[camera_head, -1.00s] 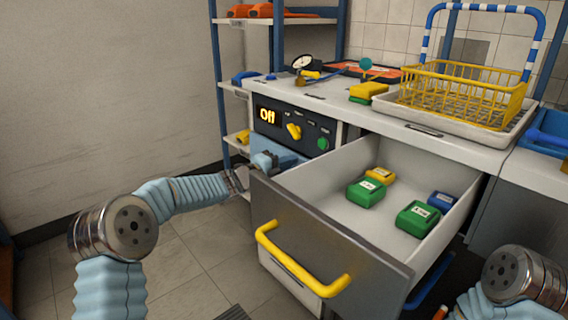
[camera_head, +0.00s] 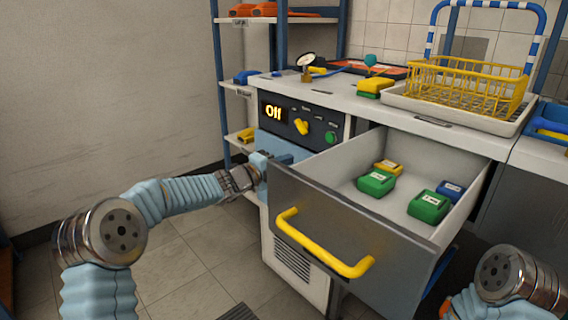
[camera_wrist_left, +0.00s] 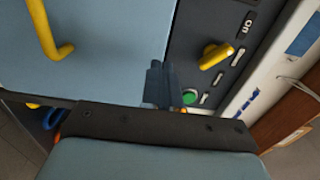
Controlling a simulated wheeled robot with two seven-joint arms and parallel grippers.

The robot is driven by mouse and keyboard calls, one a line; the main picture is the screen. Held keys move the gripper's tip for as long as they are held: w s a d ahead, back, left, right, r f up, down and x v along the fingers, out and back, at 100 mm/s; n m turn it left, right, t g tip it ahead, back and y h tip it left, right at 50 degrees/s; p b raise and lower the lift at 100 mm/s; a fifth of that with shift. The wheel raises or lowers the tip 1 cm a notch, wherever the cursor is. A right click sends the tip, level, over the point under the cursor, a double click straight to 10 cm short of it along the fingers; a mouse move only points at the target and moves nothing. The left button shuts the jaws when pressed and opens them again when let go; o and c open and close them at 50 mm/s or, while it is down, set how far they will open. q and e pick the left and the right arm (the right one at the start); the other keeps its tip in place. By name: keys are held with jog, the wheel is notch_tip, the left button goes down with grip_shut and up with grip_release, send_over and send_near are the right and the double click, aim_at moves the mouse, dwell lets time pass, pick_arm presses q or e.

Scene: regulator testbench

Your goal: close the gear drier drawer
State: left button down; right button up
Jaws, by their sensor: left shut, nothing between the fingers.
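The gear drier drawer (camera_head: 345,222) stands wide open, with a grey front and a yellow handle (camera_head: 322,247). Green, yellow and blue boxes lie inside it. My left gripper (camera_head: 274,163) is at the left end of the drawer front, between it and the control panel (camera_head: 300,122); its tips are partly hidden by the front. In the left wrist view, the shut, empty fingers (camera_wrist_left: 161,84) point toward the panel side, with the yellow handle (camera_wrist_left: 46,35) at upper left. Whether they touch the drawer is unclear. My right forearm shows at lower right, its gripper out of view.
The panel reads "Off" and has a yellow knob (camera_head: 301,127) and a green button. The worktop above holds a gauge (camera_head: 306,65) and a yellow basket (camera_head: 468,90) in a white tray. A blue shelf rack stands behind at left. Floor in front is clear.

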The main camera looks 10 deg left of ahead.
pick_arm(q)
jog(key=v, duration=0.9)
jog(key=s+d+f+n+g+y+p, duration=0.1)
jog(key=s+f+n+y+p, duration=0.1)
jog(key=s+f+n, duration=0.5)
jog(key=d+f+n+g+y+p, duration=0.15)
jog(key=f+n, duration=0.35)
jog(key=f, duration=0.6)
jog(key=s+f+n+g+y+p, duration=0.15)
jog(key=s+f+n, duration=0.3)
jog(key=f, duration=0.45)
jog(key=s+f+n+g+y+p, duration=0.1)
jog(key=s+f+n+g, duration=0.3)
jog(key=s, duration=0.8)
jog(key=s+d+f+n+g+y+p, duration=0.1)
jog(key=s+f+n+g, duration=0.3)
jog(key=s, duration=0.9)
notch_tip(320, 180, down, 4)
jog(key=n, duration=0.3)
jog(key=shift+s+d+r+n+g+y, duration=0.2)
jog(key=shift+s+d+n+g+y, duration=0.1)
jog(key=shift+n+g+y, duration=0.1)
